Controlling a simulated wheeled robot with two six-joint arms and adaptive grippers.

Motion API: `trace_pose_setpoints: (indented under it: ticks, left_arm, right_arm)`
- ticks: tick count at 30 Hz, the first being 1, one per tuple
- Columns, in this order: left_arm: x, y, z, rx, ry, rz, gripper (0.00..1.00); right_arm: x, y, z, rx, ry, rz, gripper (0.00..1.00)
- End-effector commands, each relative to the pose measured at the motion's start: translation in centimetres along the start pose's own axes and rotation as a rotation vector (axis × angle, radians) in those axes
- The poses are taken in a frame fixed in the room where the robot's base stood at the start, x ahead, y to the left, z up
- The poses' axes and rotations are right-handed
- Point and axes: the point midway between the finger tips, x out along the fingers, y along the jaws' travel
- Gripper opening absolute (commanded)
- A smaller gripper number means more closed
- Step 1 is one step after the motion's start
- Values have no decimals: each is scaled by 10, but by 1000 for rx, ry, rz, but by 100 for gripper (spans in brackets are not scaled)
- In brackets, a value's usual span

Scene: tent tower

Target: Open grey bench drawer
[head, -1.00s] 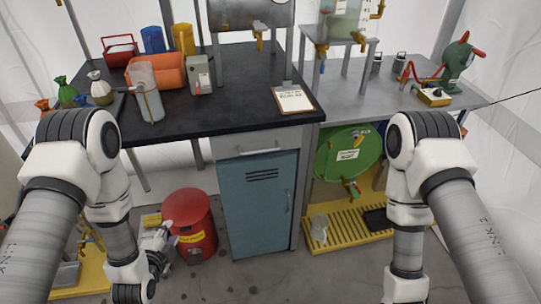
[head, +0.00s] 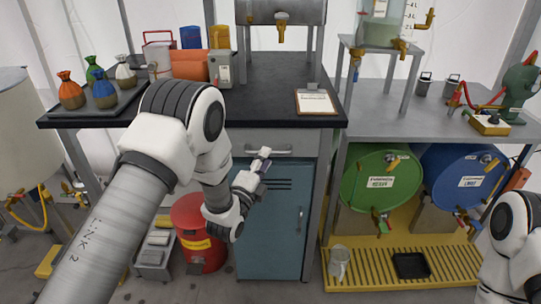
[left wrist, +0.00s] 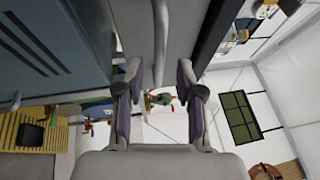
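The grey bench drawer (head: 303,143) sits under the black worktop, above the blue-green cabinet door, and looks closed. Its pale bar handle (head: 282,153) runs along the front. My left gripper (head: 262,158) is at the left part of the handle, partly hiding it. In the left wrist view, the two fingers of my left gripper (left wrist: 160,82) stand apart, with the drawer front (left wrist: 128,25) above them and a grey bar, apparently the handle (left wrist: 160,40), in line with the gap. I cannot tell whether they touch it. My right gripper is out of view.
The blue-green cabinet (head: 270,235) is below the drawer. A red bin (head: 197,232) stands left of it. A clipboard (head: 315,101) lies on the worktop (head: 270,85). Green (head: 375,180) and blue (head: 460,180) drums lie at the right.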

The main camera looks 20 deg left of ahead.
Motion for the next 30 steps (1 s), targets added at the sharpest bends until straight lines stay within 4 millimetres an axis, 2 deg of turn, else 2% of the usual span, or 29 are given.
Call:
trace_pose_setpoints:
  ticks: [3,6,14,15,17,30]
  left_arm:
    - [21,0,0,1,0,-2,37]
    - [31,1,0,0,-1,0,37]
    - [34,1,0,0,-1,2,37]
    - [34,1,0,0,-1,2,23]
    - [34,1,0,0,-1,2,2]
    - [34,1,0,-1,-1,3,0]
  right_arm:
    - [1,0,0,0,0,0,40]
    - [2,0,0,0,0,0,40]
    - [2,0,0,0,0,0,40]
    - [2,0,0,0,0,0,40]
    - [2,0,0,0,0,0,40]
    - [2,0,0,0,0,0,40]
